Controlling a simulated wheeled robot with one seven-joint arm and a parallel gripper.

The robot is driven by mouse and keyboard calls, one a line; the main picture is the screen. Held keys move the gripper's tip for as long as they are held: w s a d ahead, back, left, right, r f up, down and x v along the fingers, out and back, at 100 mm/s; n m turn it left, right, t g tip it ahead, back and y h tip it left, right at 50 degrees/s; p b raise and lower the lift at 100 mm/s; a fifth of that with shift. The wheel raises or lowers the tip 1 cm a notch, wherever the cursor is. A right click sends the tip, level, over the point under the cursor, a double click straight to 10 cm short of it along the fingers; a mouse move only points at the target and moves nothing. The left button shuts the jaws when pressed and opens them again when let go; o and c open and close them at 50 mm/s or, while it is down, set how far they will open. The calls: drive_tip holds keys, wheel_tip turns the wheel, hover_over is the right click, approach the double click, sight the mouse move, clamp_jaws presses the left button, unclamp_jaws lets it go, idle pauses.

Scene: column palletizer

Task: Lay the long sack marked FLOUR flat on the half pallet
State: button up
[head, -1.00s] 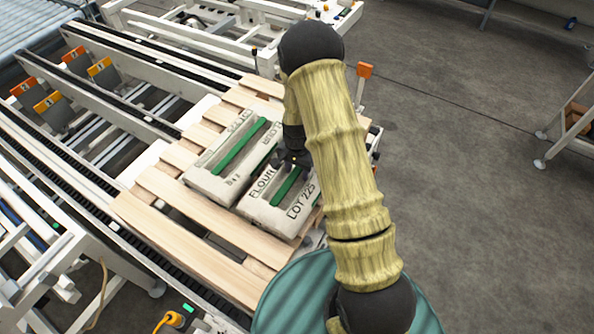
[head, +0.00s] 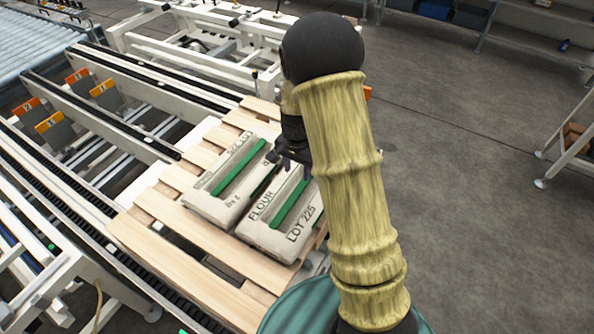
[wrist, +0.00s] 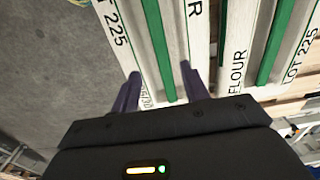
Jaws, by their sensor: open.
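Two long pale sacks with green strips lie flat, side by side, on the wooden half pallet (head: 185,229). The nearer sack (head: 272,240) reads FLOUR and LOT 225. The farther sack (head: 210,205) has its print turned the other way and is partly illegible. My gripper (head: 293,163) is over the far end of the nearer sack, partly hidden by my arm. In the wrist view its fingers (wrist: 160,88) are spread and empty, with a sack (wrist: 125,35) beyond them. A second sack there, marked FLOUR (wrist: 238,68), lies to the right. No contact with either sack is visible.
Pallet slats are bare at the front left. White conveyor frames (head: 150,150) with orange numbered tags run along the left and behind. Grey floor (head: 470,220) is open at the right, with a white-legged stand (head: 570,145) at the far right edge.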

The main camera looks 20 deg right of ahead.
idle(0.3)
drive_tip(key=s+r+n+t, duration=0.1)
drive_tip(key=s+r+n, duration=0.3)
drive_tip(key=s, duration=0.4)
drive_tip(key=s+r+n+t, duration=0.1)
drive_tip(key=s+r+n, duration=0.4)
drive_tip(key=s+r, duration=0.2)
drive_tip(key=shift+s+t, duration=0.3)
drive_tip(key=shift+s, duration=0.85)
drive_tip(key=shift+r, duration=0.1)
drive_tip(key=p+v, duration=0.2)
drive_tip(key=w+p+v, duration=0.1)
drive_tip(key=p+v, duration=0.1)
drive_tip(key=shift+r, duration=0.2)
